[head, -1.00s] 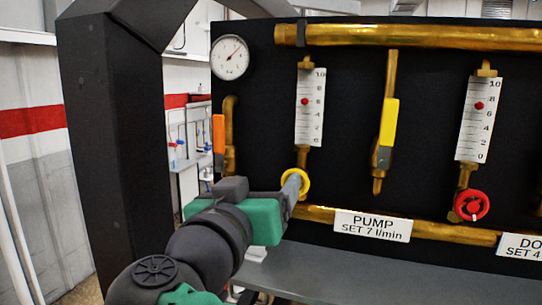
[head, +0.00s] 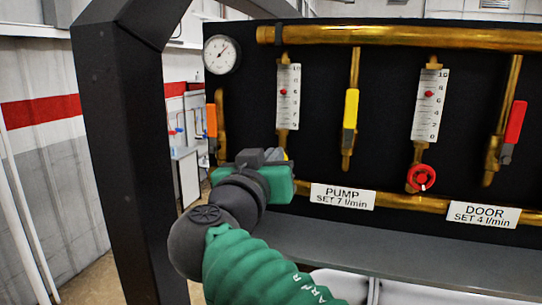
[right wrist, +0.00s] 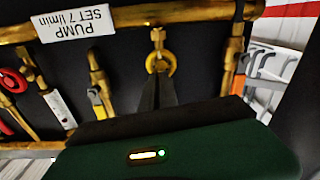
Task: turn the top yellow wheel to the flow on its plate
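The yellow wheel (right wrist: 160,62) is seen in the right wrist view, at the end of a brass pipe. In the head view it is almost wholly hidden behind my right gripper (head: 277,157). In the right wrist view my right gripper (right wrist: 157,80) has its dark fingers close together, with the tips over the near part of the wheel. I cannot tell if they touch it. The flow scale (head: 289,110) above has its red marker (head: 284,92) near 6. The plate (head: 342,196) reads PUMP SET 7 l/min. My left gripper is out of view.
A red wheel (head: 422,179) sits right, above the DOOR SET 4 l/min plate (head: 484,214). Yellow (head: 350,108), orange (head: 211,120) and red (head: 514,122) valve levers hang on the panel. A grey shelf (head: 400,250) runs below; a black frame post (head: 122,150) stands left.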

